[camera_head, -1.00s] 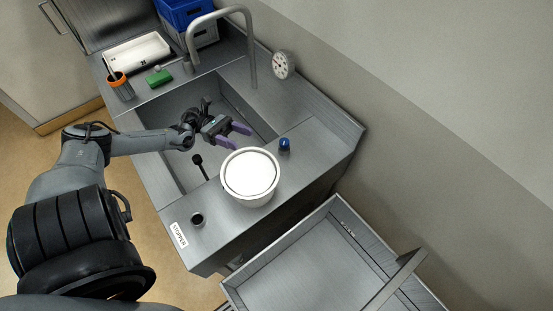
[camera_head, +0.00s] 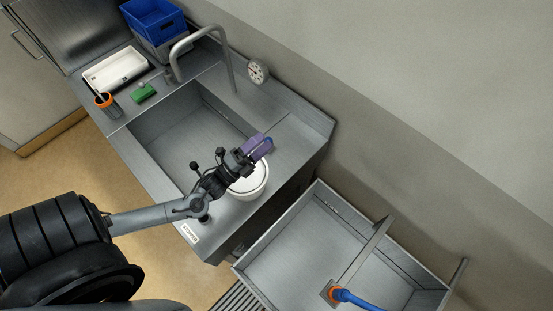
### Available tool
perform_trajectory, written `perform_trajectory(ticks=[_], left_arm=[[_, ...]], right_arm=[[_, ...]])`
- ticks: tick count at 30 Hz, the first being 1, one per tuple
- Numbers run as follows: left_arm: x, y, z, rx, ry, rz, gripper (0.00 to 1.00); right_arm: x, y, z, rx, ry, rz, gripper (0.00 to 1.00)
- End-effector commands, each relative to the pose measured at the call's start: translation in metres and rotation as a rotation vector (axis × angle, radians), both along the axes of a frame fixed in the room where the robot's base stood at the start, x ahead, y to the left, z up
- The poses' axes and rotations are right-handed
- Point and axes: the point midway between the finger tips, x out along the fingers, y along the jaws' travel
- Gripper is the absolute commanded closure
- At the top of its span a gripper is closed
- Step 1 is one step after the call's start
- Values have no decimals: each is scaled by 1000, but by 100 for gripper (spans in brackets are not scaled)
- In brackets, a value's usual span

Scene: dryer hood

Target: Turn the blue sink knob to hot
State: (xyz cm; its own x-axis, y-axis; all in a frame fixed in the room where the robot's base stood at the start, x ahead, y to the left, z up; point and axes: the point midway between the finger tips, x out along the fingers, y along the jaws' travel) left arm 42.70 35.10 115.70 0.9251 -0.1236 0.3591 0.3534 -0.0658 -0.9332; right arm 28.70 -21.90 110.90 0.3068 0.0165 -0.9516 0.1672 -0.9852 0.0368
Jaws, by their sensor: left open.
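My left gripper (camera_head: 257,145), with purple fingers, is over the counter at the right end of the sink, at the place of the blue knob. It is open. A bit of blue from the knob (camera_head: 269,142) shows at the fingertips; the rest is hidden. I cannot tell whether the fingers touch the knob. The sink basin (camera_head: 185,135) is empty, and the grey faucet (camera_head: 233,70) arches over its back edge. My right gripper is not in view.
A white round container (camera_head: 256,186) stands under my left wrist, partly hidden. A round dial (camera_head: 258,71) is behind the sink. A green sponge (camera_head: 143,92), orange-rimmed cup (camera_head: 104,100), white tray (camera_head: 115,68) and blue crate (camera_head: 152,18) stand left. An open metal basin (camera_head: 300,250) lies right.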

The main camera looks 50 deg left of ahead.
Motion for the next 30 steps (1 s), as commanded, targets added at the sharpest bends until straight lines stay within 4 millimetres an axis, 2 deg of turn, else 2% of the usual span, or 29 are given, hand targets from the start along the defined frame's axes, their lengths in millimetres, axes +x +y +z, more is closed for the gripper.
perform_trajectory(ticks=[1,14,24,30], left_arm=[[2,-5,8,-59,39,13,37],[12,-45,17,-506,400,87,37],[1,-77,21,-783,671,147,37],[-8,-91,23,-886,788,180,37]], right_arm=[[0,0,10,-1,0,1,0],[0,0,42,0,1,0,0],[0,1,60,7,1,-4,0],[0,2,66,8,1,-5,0]])
